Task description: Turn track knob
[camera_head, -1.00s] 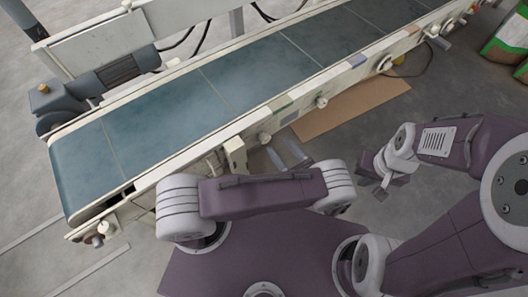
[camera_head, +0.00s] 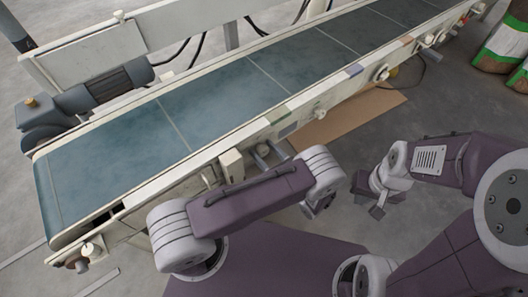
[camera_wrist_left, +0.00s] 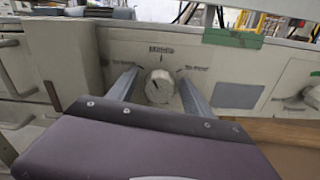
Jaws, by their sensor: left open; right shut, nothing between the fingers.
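The round pale knob (camera_wrist_left: 160,87) sits on the conveyor's side panel (camera_wrist_left: 75,50) under a small label in the left wrist view, with a dark mark on its face. My left gripper (camera_wrist_left: 157,92) is open, with one finger on each side of the knob and a visible gap to it on both sides. In the head view, the left gripper (camera_head: 270,153) is at the conveyor's near side and the knob between its fingers is hard to make out. My right gripper (camera_head: 377,206) is shut and empty above the floor, away from the conveyor.
The conveyor's blue belt (camera_head: 210,105) runs from lower left to upper right. Another pale knob (camera_head: 321,115) stands further right on its side rail. A cardboard sheet (camera_head: 350,115) lies on the floor beyond. Green and white bags (camera_head: 500,50) stand at the upper right.

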